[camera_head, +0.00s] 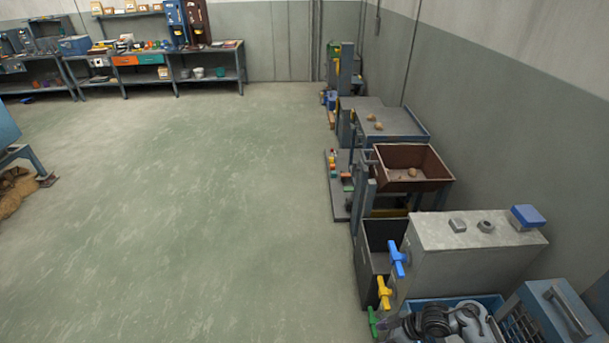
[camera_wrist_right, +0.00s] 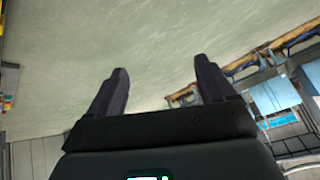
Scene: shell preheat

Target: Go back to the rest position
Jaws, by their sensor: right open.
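My right gripper (camera_wrist_right: 162,72) shows in the right wrist view with its two dark fingers spread apart. In the head view, part of my arm, grey with black joints, shows at the bottom right edge beside the grey machine; the fingers cannot be made out there. My left gripper is not in view.
A grey machine (camera_head: 465,243) with blue, yellow and green valve handles stands at the right. Behind it are a brown hopper (camera_head: 430,185) and a grey table (camera_head: 400,127) holding small brown lumps. Workbenches (camera_head: 150,72) line the back wall. The middle floor (camera_head: 200,200) is clear.

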